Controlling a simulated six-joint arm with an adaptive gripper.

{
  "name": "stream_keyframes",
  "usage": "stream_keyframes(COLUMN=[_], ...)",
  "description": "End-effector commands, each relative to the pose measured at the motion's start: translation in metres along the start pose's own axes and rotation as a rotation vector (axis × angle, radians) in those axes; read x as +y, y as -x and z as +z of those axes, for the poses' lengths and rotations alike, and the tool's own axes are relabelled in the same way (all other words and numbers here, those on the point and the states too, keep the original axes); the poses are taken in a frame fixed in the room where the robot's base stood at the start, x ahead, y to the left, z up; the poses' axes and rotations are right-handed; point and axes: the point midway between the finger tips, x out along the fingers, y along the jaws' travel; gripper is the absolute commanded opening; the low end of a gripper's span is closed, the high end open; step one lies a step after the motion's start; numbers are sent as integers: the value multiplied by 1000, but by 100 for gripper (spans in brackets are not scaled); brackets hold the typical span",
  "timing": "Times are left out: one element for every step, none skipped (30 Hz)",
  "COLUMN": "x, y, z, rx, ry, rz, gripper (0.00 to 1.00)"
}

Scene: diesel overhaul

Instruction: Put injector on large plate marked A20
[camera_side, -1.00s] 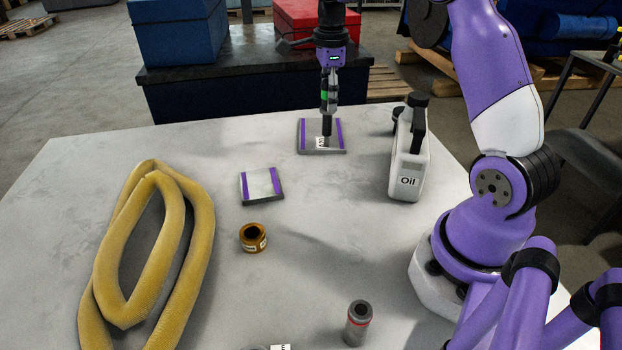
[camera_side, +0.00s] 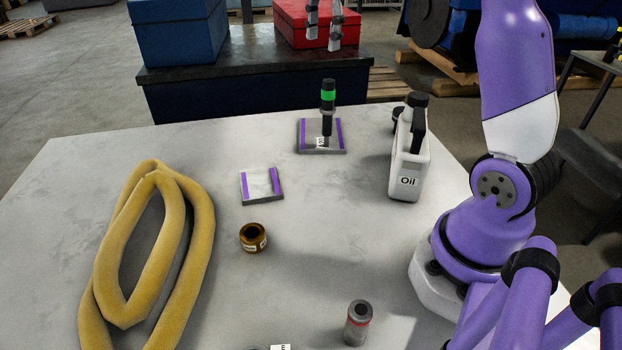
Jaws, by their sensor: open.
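The injector (camera_side: 327,110), dark with a bright green band near its top, stands upright on the large plate (camera_side: 308,147). This plate is grey with purple strips along two sides, and its label is partly hidden behind the injector. My gripper (camera_side: 324,45) is at the top of the side view, above and clear of the injector. Its two fingers are spread apart with nothing between them, and the rest of it is out of frame.
A smaller purple-striped plate (camera_side: 261,184) lies left of centre. A white oil jug (camera_side: 407,160) stands right of the large plate. A brass ring (camera_side: 253,237), a grey cylinder with a red band (camera_side: 357,323) and a yellow hose (camera_side: 107,265) are also on the table.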

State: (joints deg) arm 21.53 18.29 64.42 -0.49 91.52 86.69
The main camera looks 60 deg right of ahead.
Motion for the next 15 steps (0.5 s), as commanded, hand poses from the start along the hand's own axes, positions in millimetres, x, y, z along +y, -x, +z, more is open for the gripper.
stream_keyframes(x=[16,25,39,50,61,76,87,98,112,122,131,142,148,154,160], y=[7,8,8,7,5,2,-2,-7,-14,-20,-25,-33,-38,-43,-49], z=[16,24,35,42,49,57,62,66,71,74,77,80,81,83,84], rx=[0,2,9,16,25,41,55,69,91,109,126,149,165,181,199], ry=[178,297,458,578,697,854,968,1077,1215,1311,1398,1504,1573,1635,1702], rz=[-41,-68,-103,-130,-156,-190,-216,-239,-269,-290,-310,-332,-347,-360,-375], gripper=[58,58,58,58,58,58,58,58,58,58,58,58,58,58,58])
